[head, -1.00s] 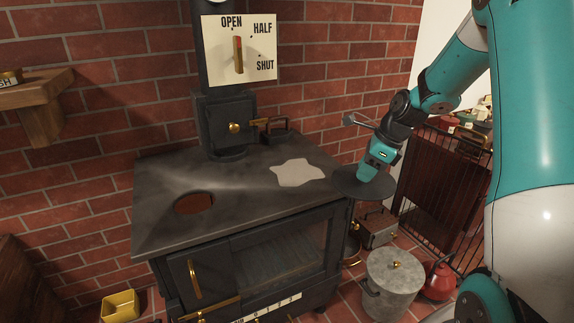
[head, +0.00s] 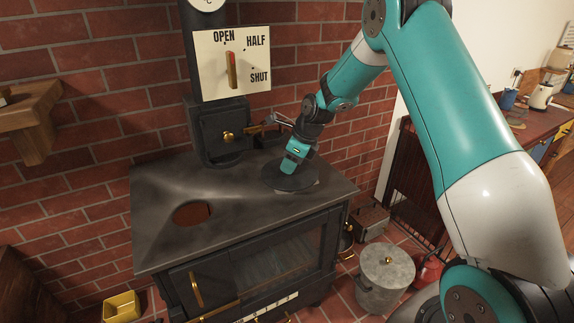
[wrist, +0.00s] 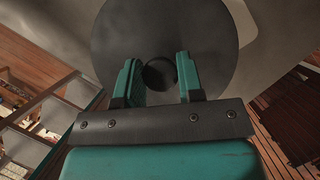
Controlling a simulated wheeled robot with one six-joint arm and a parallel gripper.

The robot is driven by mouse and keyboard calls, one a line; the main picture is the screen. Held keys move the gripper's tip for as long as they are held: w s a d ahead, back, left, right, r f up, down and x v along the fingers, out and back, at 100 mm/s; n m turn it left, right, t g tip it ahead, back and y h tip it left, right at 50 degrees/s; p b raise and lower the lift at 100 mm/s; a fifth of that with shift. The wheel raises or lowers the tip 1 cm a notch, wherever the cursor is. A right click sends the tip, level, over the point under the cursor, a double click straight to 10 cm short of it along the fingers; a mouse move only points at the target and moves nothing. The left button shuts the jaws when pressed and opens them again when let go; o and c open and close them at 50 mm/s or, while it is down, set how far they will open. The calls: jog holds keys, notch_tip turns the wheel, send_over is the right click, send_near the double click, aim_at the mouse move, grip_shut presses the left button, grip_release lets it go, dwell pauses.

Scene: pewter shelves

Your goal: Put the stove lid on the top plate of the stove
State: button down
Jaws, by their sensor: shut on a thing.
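The stove lid, a dark round disc (head: 268,183), is under my gripper (head: 290,171) over the right part of the stove's top plate (head: 235,205). My gripper is shut on the lid's knob in the middle; the wrist view shows the lid (wrist: 120,35) filling the space past my fingers (wrist: 160,76). The lid looks about level; I cannot tell whether it touches the plate. A round hole with a reddish inside (head: 192,214) is open at the plate's left.
The stovepipe (head: 222,140) rises behind the plate, with a brass-knobbed door and an OPEN/HALF/SHUT lever panel (head: 232,65). A grey lidded bin (head: 385,278) and a red kettle (head: 430,270) stand on the floor at right. The plate's left and middle are clear.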

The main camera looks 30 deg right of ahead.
jog(key=shift+w+a, duration=0.35)
jog(key=shift+w, duration=0.05)
notch_tip(320, 180, down, 3)
jog(key=shift+r+p, duration=0.15)
jog(key=shift+p, duration=1)
jog(key=shift+f, duration=0.35)
jog(key=shift+f, duration=0.1)
jog(key=c, duration=0.8)
grip_release()
jog(key=shift+o, duration=0.2)
